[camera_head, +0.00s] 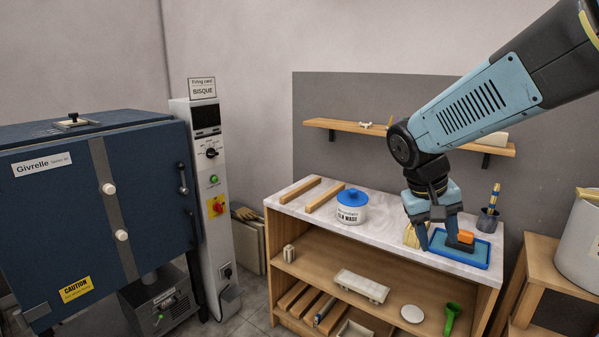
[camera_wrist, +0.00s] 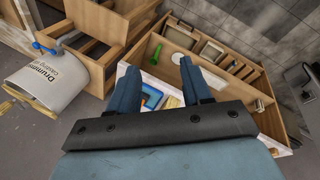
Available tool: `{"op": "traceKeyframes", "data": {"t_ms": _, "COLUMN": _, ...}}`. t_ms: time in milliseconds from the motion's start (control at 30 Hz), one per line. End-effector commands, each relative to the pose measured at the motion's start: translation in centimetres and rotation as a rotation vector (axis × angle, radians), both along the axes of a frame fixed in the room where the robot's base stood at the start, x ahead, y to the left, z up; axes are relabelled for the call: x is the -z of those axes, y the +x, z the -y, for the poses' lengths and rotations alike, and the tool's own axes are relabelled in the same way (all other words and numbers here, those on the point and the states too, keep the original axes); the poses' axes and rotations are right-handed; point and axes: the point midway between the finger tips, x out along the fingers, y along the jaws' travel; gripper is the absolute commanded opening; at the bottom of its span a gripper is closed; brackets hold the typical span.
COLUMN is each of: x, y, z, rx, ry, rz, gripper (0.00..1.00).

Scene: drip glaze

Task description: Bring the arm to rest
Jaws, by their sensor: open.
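My gripper (camera_head: 437,236) hangs at the end of my blue and black arm over the right end of the workbench, fingers pointing down. In the wrist view its two fingers (camera_wrist: 160,92) stand apart with nothing held between them. An orange block (camera_head: 465,237) lies on a blue tray (camera_head: 480,262) just right of the fingers. The right finger overlaps the tray in the head view, and I cannot tell whether it touches anything. A tan object (camera_head: 411,236) is partly hidden behind the left finger.
A white jar with a blue lid (camera_head: 351,206) and two wooden bars (camera_head: 313,193) stand on the bench (camera_head: 385,237). A brush cup (camera_head: 487,220) is behind the tray. A wall shelf (camera_head: 350,127) is behind. A blue kiln (camera_head: 95,200) stands left, a white bucket (camera_head: 580,240) right.

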Motion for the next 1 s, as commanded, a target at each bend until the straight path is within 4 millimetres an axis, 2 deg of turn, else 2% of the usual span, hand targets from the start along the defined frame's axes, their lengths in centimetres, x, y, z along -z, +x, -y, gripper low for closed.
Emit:
{"op": "traceKeyframes", "data": {"t_ms": 400, "x": -4.1, "y": -5.6, "z": -1.9, "rx": -0.080, "ry": 0.223, "rz": 0.250, "gripper": 0.49}}
{"op": "traceKeyframes", "data": {"t_ms": 600, "x": -5.6, "y": -7.7, "z": -2.8, "rx": -0.124, "ry": 0.292, "rz": 0.367, "gripper": 0.49}}
{"op": "traceKeyframes", "data": {"t_ms": 767, "x": -6.2, "y": -8.5, "z": -3.3, "rx": -0.144, "ry": 0.320, "rz": 0.422, "gripper": 0.49}}
{"op": "traceKeyframes", "data": {"t_ms": 1000, "x": -6.2, "y": -8.5, "z": -3.3, "rx": -0.144, "ry": 0.320, "rz": 0.422, "gripper": 0.49}}
